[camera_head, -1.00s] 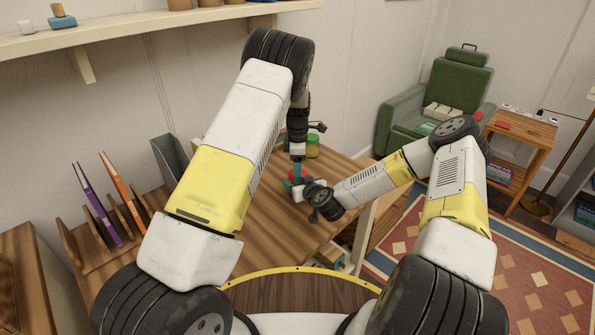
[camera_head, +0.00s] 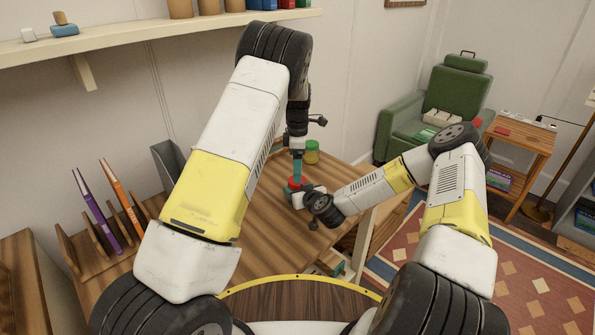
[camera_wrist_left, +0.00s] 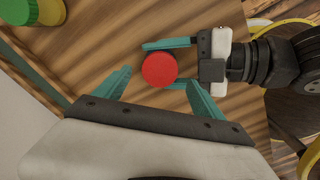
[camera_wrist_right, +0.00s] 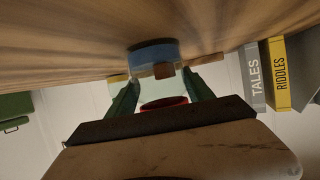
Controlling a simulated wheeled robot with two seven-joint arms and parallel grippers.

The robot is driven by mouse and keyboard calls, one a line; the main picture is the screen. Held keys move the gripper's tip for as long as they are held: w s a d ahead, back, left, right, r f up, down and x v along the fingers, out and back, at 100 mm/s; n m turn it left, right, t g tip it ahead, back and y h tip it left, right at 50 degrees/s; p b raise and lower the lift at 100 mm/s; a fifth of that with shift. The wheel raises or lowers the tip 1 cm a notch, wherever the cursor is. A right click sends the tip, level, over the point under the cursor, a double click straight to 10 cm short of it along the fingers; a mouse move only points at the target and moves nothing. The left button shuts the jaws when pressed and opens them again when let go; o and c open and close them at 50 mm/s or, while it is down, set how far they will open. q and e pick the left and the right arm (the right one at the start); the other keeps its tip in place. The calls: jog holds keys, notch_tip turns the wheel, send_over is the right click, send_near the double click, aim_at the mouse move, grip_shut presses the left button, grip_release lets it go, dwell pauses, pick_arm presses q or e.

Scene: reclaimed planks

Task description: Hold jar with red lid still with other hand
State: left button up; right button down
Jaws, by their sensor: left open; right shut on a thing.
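The jar with the red lid stands on the wooden desk; its round red lid (camera_head: 296,183) shows in the head view, and from above in the left wrist view (camera_wrist_left: 159,70). My right gripper (camera_wrist_left: 166,65) is shut on the jar, one teal finger on each side. In the right wrist view the lid (camera_wrist_right: 164,103) shows between its fingers, with the clear jar body partly hidden. My left gripper (camera_wrist_left: 160,92) is open and empty above the jar, pointing down. Its fingers (camera_head: 297,172) are apart and not closed on the lid.
A green-lidded jar (camera_head: 312,152) stands farther back on the desk (camera_head: 268,232). A book rack (camera_head: 85,250) with a purple and an orange book is on the left. A grey file holder (camera_head: 168,160) stands by the wall. The desk's middle is bare.

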pick_arm(q)
jog(key=shift+o, duration=0.4)
jog(key=o, duration=0.4)
notch_tip(320, 180, up, 12)
jog(key=shift+r, duration=0.1)
pick_arm(e)
jog(key=shift+c, duration=1.5)
grip_release()
